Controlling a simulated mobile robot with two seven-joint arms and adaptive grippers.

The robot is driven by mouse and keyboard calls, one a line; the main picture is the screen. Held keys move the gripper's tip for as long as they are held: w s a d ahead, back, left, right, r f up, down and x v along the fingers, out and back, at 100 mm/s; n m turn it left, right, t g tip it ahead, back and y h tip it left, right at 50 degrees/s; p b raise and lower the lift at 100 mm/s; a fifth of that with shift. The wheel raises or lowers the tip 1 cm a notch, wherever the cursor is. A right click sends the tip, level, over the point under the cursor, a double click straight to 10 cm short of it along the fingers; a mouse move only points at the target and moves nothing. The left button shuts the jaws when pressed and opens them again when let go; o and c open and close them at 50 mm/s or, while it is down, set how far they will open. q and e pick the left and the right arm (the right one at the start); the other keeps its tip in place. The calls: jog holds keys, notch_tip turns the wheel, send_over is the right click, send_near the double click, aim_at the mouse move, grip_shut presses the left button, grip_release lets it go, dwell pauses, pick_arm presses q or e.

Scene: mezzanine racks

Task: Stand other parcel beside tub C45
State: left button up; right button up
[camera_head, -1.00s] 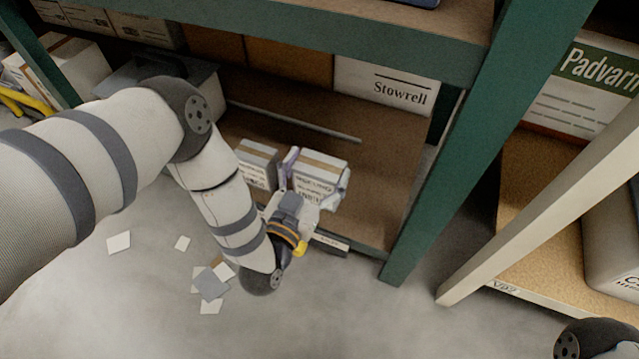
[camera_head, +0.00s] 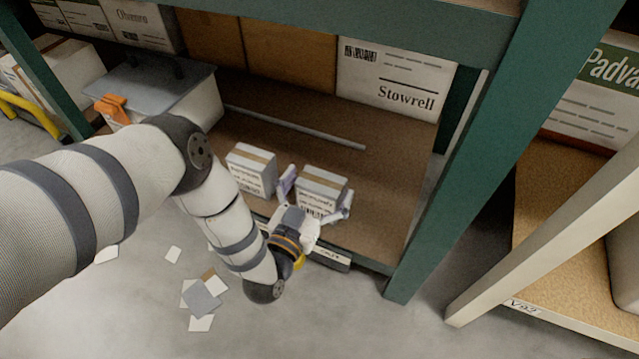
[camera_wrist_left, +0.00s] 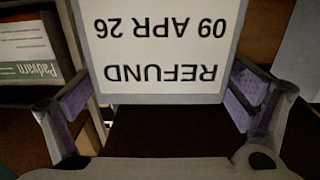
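Two white parcels with brown tape stand on the brown shelf (camera_head: 385,170) of the green rack. The left parcel (camera_head: 252,172) stands a little apart from the right parcel (camera_head: 320,188). My left gripper (camera_head: 318,196) is open, its fingers on either side of the right parcel. In the left wrist view, a parcel face (camera_wrist_left: 160,45) reading "REFUND 09 APR 26" upside down lies between the spread fingers (camera_wrist_left: 165,92). A grey-lidded tub (camera_head: 190,104) stands left on the shelf, partly behind my arm. I see no readable C45 label. My right gripper is out of view.
A grey rod (camera_head: 295,127) lies behind the parcels. A Stowrell carton (camera_head: 392,82) and brown cartons (camera_head: 288,58) line the back. A green post (camera_head: 470,160) stands right of the shelf. Another tub (camera_head: 626,255) shows at the right edge. Paper scraps (camera_head: 203,297) lie on the floor.

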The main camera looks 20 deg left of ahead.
pick_arm(q)
jog(key=shift+s+r, duration=0.15)
jog(key=shift+r, duration=0.1)
jog(key=s+p, duration=0.4)
jog(key=s, duration=0.7)
jog(key=shift+s+a, duration=0.25)
jog(key=shift+s, duration=0.15)
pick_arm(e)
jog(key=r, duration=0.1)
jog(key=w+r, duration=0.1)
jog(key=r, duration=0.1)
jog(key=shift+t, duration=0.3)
pick_arm(q)
jog(key=shift+f, duration=0.1)
